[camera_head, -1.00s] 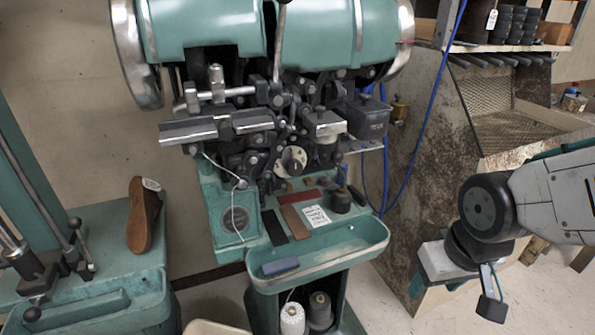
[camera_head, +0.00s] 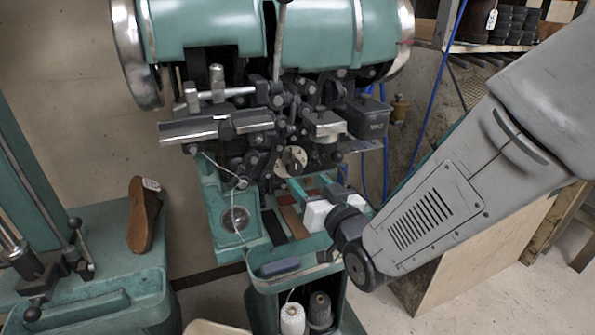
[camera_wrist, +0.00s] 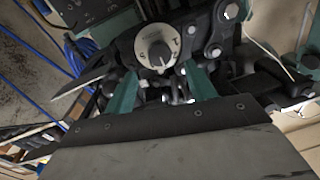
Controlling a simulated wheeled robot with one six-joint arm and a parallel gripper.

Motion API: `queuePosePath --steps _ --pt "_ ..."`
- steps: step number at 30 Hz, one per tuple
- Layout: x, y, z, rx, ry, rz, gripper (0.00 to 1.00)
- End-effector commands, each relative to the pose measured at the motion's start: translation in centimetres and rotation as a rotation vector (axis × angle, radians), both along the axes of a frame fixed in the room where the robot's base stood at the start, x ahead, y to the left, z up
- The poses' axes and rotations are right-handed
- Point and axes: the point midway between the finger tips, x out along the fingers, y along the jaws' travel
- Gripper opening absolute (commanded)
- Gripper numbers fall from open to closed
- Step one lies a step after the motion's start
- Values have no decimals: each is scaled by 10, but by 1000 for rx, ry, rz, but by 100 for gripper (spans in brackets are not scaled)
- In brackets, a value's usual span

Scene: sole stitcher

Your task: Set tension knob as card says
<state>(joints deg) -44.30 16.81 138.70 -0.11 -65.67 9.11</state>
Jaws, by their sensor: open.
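The tension knob is a small round grey dial (camera_head: 293,159) on a pale marked plate, low on the front of the stitcher's mechanism. In the wrist view the knob (camera_wrist: 158,53) faces me, its markings too small to read surely. My gripper (camera_head: 310,185) is just below and right of it over the machine's shelf. In the wrist view my gripper (camera_wrist: 160,75) is open, its two teal fingers apart on either side below the dial, not touching it as far as I can see. The white printed card is hidden behind my gripper.
Metal arms and levers (camera_head: 215,127) crowd left of the knob. A black box (camera_head: 367,118) is at right.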

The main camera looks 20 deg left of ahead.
Motion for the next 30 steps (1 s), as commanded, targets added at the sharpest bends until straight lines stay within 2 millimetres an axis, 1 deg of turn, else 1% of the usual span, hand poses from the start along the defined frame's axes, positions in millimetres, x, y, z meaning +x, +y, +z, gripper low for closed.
queuePosePath --steps 6,12,16,23,24,26,27,28,30 --pt "26 25 -1 -2 0 -1 55" --pt "43 42 0 -2 1 -1 55" --pt "47 46 0 -2 1 -1 55" --pt "47 46 0 -3 2 -1 55" --pt "47 46 0 -3 2 -1 44" --pt "47 46 0 -3 2 -1 27" --pt "47 46 0 -3 2 -1 16" --pt "47 46 0 -3 2 -1 11" --pt "47 46 0 -3 2 -1 11"
